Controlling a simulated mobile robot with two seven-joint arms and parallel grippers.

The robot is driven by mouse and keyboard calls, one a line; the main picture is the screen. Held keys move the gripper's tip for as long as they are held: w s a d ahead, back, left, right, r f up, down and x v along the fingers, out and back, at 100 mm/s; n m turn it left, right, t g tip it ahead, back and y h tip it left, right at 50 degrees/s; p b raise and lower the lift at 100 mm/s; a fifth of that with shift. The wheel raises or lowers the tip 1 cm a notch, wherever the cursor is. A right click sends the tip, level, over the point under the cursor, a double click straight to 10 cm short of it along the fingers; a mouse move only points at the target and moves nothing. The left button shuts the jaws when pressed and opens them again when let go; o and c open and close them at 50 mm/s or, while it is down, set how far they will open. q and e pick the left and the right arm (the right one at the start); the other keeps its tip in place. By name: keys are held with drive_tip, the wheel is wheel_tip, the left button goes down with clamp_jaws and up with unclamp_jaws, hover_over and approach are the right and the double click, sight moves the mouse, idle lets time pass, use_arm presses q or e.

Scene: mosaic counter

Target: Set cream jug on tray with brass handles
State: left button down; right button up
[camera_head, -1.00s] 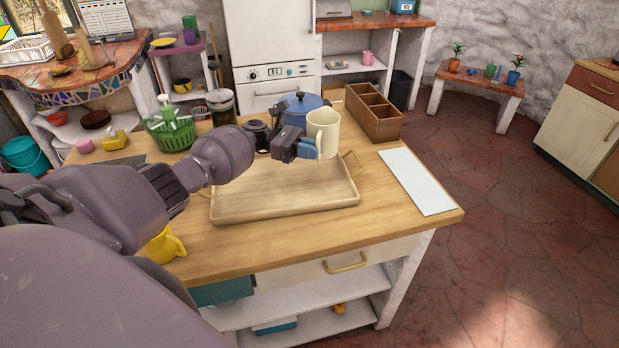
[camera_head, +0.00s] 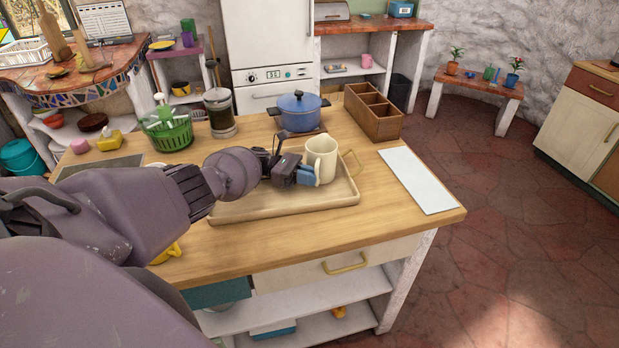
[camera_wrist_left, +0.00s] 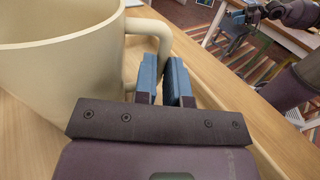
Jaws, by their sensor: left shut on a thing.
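The cream jug (camera_head: 321,156) is upright over the right part of the wooden tray (camera_head: 285,209), whose right brass handle (camera_head: 352,162) shows. The jug's base looks at or very near the tray floor; I cannot tell if it touches. My left gripper (camera_head: 309,176) is shut on the jug's handle from the left. In the left wrist view the jug (camera_wrist_left: 60,65) fills the left side, with its handle running down between the blue fingertips (camera_wrist_left: 164,78). What looks like my right gripper (camera_wrist_left: 254,14) is small at the upper right there.
A blue pot (camera_head: 298,111) stands behind the tray, beside a wooden divided box (camera_head: 373,113). A white sheet (camera_head: 418,180) lies right of the tray. A green basket (camera_head: 168,134) and a glass press (camera_head: 221,114) stand at the back left. A yellow object is partly hidden by my arm.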

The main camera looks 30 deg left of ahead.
use_arm(q)
drive_tip(key=shift+f, duration=0.1)
drive_tip(key=c, duration=1.4)
unclamp_jaws()
drive_tip(key=shift+o, duration=1.1)
drive_tip(key=shift+a, duration=0.25)
drive_tip(key=a+b, duration=0.1)
drive_tip(key=a, duration=0.2)
drive_tip(key=s+a+b, duration=0.1)
drive_tip(key=a+b, duration=0.1)
drive_tip(key=a, duration=0.1)
drive_tip(key=shift+s, duration=0.1)
drive_tip(key=shift+s+a+b, duration=0.1)
drive_tip(key=shift+a+b, duration=0.2)
drive_tip(key=shift+a, duration=0.15)
drive_tip(key=shift+r, duration=0.2)
use_arm(e)
drive_tip(key=shift+s+d+f, duration=0.1)
drive_tip(key=shift+s+f, duration=0.15)
drive_tip(key=shift+f, duration=0.5)
drive_tip(key=shift+s+a+f, duration=0.1)
drive_tip(key=shift+s+f, duration=0.1)
drive_tip(key=shift+f, duration=0.6)
drive_tip(key=shift+s+d+f, duration=0.1)
drive_tip(key=shift+s+f, duration=0.15)
drive_tip(key=shift+f, duration=0.5)
